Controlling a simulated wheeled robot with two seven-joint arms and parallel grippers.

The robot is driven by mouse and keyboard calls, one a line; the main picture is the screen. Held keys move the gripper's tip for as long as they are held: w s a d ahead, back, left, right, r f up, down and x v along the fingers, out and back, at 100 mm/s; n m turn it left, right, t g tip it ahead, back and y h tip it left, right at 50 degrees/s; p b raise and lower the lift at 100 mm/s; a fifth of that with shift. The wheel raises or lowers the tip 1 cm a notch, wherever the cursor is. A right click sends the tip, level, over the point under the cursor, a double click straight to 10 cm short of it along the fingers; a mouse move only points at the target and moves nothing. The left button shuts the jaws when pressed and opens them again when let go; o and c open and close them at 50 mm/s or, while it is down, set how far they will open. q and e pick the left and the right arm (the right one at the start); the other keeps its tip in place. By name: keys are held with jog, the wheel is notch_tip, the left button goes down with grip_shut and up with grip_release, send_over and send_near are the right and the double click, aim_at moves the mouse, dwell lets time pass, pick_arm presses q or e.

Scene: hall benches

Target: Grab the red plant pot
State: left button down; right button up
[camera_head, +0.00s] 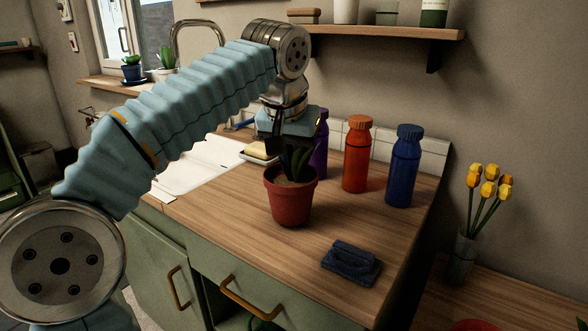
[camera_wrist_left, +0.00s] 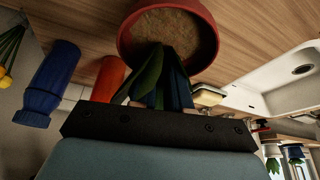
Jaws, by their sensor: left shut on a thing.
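The red plant pot (camera_head: 290,203) is upright at the wooden counter, with dark soil and green leaves (camera_head: 296,163) rising from it. I cannot tell whether its base touches the counter. My left gripper (camera_head: 288,146) comes down from above and is shut on the plant's leaves, just over the pot's rim. In the left wrist view the pot (camera_wrist_left: 125,42) shows beyond the fingers, its leaves (camera_wrist_left: 160,82) running into the jaws. The fingertips are partly hidden by the leaves and the gripper body. My right gripper is not in view.
Orange (camera_head: 357,155) and blue (camera_head: 404,167) bottles stand behind right, with a purple bottle (camera_head: 321,145) partly hidden behind the gripper. A dark blue brush-like block (camera_head: 351,262) lies front right. A white sink (camera_head: 196,168) is left. Yellow flowers (camera_head: 487,185) stand lower right.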

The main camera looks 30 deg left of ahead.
pick_arm(q)
notch_tip(320, 180, up, 9)
jog(key=shift+f, duration=0.1)
dwell(0.3)
